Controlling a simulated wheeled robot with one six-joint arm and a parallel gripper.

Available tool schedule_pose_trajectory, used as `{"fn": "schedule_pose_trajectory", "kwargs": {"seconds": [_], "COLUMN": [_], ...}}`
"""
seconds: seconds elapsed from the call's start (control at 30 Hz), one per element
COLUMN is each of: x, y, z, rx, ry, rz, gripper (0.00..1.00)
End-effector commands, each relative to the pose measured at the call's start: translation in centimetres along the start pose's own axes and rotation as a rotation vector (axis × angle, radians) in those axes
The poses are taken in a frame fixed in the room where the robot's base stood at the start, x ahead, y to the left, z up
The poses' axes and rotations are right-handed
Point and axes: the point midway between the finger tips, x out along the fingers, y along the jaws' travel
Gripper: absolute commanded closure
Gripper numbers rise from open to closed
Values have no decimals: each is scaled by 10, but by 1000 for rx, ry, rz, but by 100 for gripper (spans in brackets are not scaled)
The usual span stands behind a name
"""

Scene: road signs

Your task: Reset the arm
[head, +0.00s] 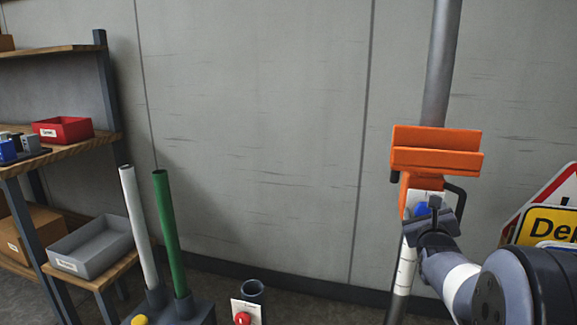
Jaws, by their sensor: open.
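My arm comes in from the lower right. My gripper (432,205) is at its end, in front of the lower part of an orange bracket (436,152) on a grey upright pole (443,60). A white plate with a blue button (421,209) sits under the bracket, right beside the gripper and partly behind it. The gripper is open; I see nothing held in it. I cannot tell whether its fingers touch the plate or the button.
Road signs (551,224) lean at the right edge. A stand with a white tube (135,225) and a green tube (171,230) is at lower left, next to a holder with a red button (242,318). Shelves with a red bin (63,130) and grey bin (91,246) stand left.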

Motion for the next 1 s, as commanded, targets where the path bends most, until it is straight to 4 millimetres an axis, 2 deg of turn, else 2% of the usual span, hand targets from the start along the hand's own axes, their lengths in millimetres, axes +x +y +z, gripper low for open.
{"fn": "schedule_pose_trajectory", "kwargs": {"seconds": [0.27,0.43,1.0], "x": [-1,-13,-111], "y": [0,-1,-1], "z": [0,1,2], "rx": [1,21,21], "ry": [0,0,-2], "rz": [0,0,-2], "gripper": [35,35,35]}}
